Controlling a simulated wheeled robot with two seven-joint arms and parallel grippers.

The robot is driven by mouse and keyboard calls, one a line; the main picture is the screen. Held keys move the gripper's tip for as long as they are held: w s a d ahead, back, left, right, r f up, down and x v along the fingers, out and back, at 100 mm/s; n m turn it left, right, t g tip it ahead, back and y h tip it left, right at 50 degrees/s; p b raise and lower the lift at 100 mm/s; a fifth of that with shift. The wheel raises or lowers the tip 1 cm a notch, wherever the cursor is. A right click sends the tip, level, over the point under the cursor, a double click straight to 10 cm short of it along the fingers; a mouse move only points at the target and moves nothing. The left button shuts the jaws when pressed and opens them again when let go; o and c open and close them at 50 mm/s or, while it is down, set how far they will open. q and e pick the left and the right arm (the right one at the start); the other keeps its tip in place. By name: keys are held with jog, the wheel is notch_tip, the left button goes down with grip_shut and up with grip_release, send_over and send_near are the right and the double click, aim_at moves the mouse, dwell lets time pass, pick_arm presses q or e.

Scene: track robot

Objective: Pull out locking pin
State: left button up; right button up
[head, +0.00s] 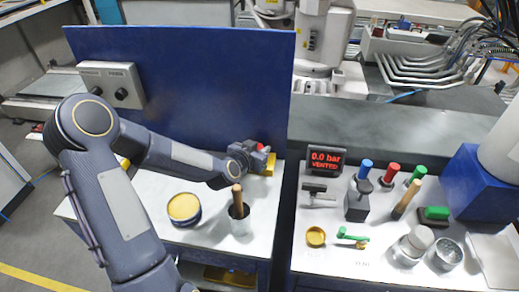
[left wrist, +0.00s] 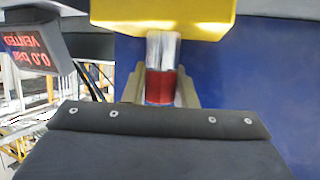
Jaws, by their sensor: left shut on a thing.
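The locking pin has a red grip (left wrist: 160,84) and a bright metal shank (left wrist: 163,50), seen close up in the left wrist view. The shank meets a yellow block (left wrist: 110,12); I cannot tell how deep it sits. My left gripper (left wrist: 161,90) is shut on the red grip, one finger on each side. In the head view the left gripper (head: 262,153) is at the foot of the blue panel, beside the yellow block (head: 271,164), with a bit of red showing. The block hides the far end of the pin. My right gripper is not in view.
A blue upright panel (head: 200,80) stands behind the left bench. A yellow-topped tin (head: 184,208) and a metal cup with a wooden handle (head: 238,211) stand in front. The right bench holds a display reading 0.0 bar VENTED (head: 325,160) and several tools.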

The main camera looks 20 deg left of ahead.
pick_arm(q)
jog(key=shift+r, duration=0.35)
jog(key=shift+r+p, duration=1.5)
jog(key=shift+r, duration=0.9)
